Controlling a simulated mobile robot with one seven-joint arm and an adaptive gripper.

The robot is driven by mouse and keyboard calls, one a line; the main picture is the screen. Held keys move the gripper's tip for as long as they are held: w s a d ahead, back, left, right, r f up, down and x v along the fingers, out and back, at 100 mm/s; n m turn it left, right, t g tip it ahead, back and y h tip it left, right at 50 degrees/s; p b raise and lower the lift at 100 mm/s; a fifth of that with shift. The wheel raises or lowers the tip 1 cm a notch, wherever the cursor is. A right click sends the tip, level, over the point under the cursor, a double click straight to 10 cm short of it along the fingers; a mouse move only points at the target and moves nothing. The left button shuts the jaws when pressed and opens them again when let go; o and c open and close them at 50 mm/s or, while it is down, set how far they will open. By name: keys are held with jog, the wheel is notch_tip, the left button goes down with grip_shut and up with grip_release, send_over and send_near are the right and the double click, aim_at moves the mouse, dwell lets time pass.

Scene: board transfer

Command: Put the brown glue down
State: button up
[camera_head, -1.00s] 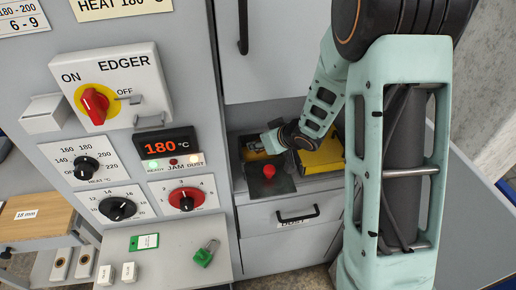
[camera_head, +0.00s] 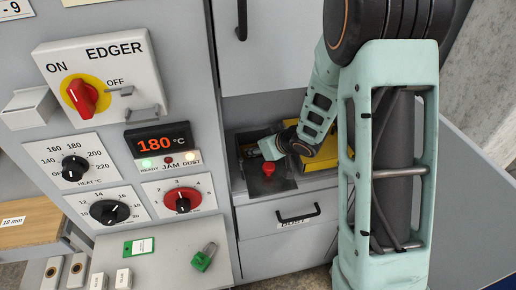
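My arm reaches down into an open dark recess (camera_head: 262,185) in the grey machine. My gripper (camera_head: 252,152) is at the arm's far end, low inside the recess, just above and left of a red knob. It is small and partly hidden, so I cannot tell whether its fingers are open or shut or hold anything. I cannot make out the brown glue in this view. A yellow block or box (camera_head: 318,158) lies in the recess behind and to the right of my wrist.
The red knob (camera_head: 268,168) stands on a dark plate in the recess. A drawer with a black handle (camera_head: 298,215) is below. On the left, the edger panel (camera_head: 100,75) has a red switch, dials and a display reading 180 °C. A green padlock (camera_head: 203,258) lies on the ledge.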

jog(key=o, duration=1)
jog(key=shift+s+f, duration=0.15)
jog(key=shift+f, duration=0.1)
jog(key=shift+c, duration=0.2)
jog(key=shift+r, duration=0.25)
jog(key=p+v, duration=0.1)
jog(key=v, duration=0.2)
jog(key=p+v, duration=0.1)
jog(key=v, duration=0.3)
jog(key=p+v, duration=0.1)
jog(key=v, duration=0.3)
jog(key=shift+r+p, duration=0.35)
jog(key=shift+r, duration=0.1)
jog(key=shift+s+d+r, duration=0.25)
jog(key=shift+s+r, duration=0.05)
jog(key=shift+r, duration=0.05)
jog(key=shift+r, duration=0.1)
